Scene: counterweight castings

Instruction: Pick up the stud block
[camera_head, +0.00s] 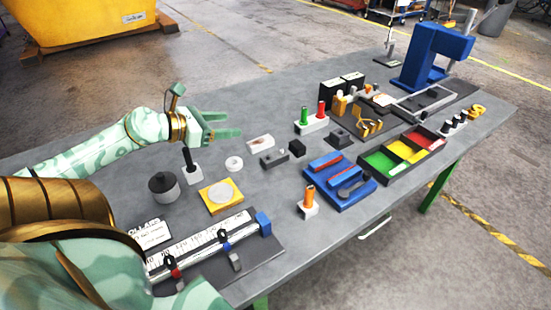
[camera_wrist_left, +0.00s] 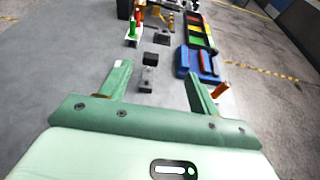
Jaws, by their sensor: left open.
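My left gripper (camera_head: 237,124) is open and empty above the grey table, behind the small blocks in the head view. Its two green fingers also show spread apart in the left wrist view (camera_wrist_left: 156,72). A grey block (camera_head: 273,160) lies on the table beside a black block (camera_head: 297,148). In the left wrist view the grey block (camera_wrist_left: 147,76) and the black block (camera_wrist_left: 150,58) appear between and beyond the fingers. A dark base with a raised middle (camera_head: 339,137) stands farther right. I cannot tell for sure which piece is the stud block. My right gripper is not seen.
A pale block (camera_head: 260,143) and white ring (camera_head: 234,163) lie near the gripper. A white holder with green and red pegs (camera_head: 312,124), a blue tray (camera_head: 345,195) and a coloured bin tray (camera_head: 408,152) stand to the right. The table behind the gripper is mostly clear.

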